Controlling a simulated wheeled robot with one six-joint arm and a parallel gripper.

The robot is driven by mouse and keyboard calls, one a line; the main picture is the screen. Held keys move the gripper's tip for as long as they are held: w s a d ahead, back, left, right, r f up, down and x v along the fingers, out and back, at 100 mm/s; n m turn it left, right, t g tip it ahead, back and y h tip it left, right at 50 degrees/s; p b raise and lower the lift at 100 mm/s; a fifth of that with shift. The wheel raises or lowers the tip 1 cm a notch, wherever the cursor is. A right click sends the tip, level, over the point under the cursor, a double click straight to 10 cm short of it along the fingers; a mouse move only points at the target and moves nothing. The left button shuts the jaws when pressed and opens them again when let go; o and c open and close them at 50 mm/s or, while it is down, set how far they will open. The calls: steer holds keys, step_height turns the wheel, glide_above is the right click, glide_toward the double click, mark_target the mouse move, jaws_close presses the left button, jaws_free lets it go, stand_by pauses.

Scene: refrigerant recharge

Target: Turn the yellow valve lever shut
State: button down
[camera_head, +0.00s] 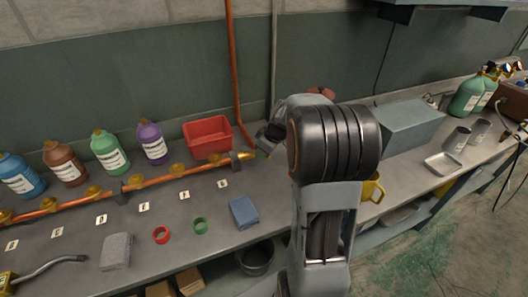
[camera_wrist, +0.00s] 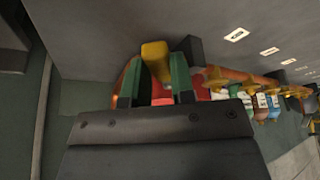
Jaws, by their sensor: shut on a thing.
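The yellow valve lever (camera_wrist: 155,56) shows in the wrist view between the two green fingers of my gripper (camera_wrist: 157,82). The fingers are closed on it, one on each side. In the head view my gripper (camera_head: 266,145) is at the right end of the copper pipe (camera_head: 160,182), beside its brass end fitting (camera_head: 243,156). My arm hides much of that spot, so the lever's angle to the pipe is hard to tell.
A red bin (camera_head: 208,137) stands behind the pipe end. Blue, brown, green and purple bottles (camera_head: 153,143) line the wall. A blue cloth (camera_head: 243,212), a red ring (camera_head: 161,235) and a green ring (camera_head: 200,226) lie in front. A yellow mug (camera_head: 372,188) stands right of my arm.

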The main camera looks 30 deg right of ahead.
steer(key=shift+r, duration=0.1)
steer(key=c, duration=1)
jaws_free()
steer(key=shift+o, duration=0.2)
steer(key=shift+r, duration=0.45)
steer(key=r, duration=0.3)
steer(key=shift+s, duration=0.25)
steer(key=s+a+r+b, duration=0.2)
steer(key=s+a+r, duration=0.2)
steer(key=s+r, duration=0.5)
steer(key=s, duration=0.4)
steer(key=shift+c, duration=0.5)
